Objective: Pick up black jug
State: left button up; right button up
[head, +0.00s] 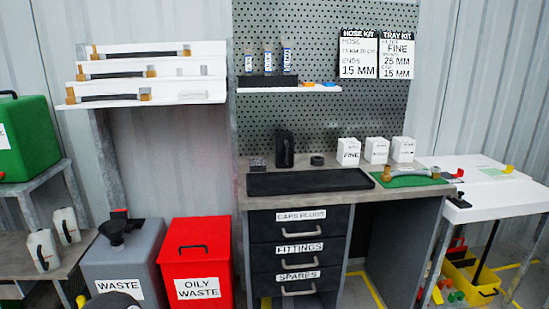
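The black jug (285,149) stands upright at the back of the workbench (440,190), in front of the pegboard. It is dark, with a lighter handle-like shape on its front. Nothing touches it from the front. Neither of my grippers is in view.
A black tray (310,182) lies in front of the jug. A black ring (317,160) and white boxes (376,150) stand to its right. A shelf (290,88) hangs above. A red oily waste bin (196,265) and grey waste bin (125,265) stand at lower left.

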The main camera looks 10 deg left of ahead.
aim_at(284, 140)
jog(key=u, duration=0.55)
jog(key=i, duration=1)
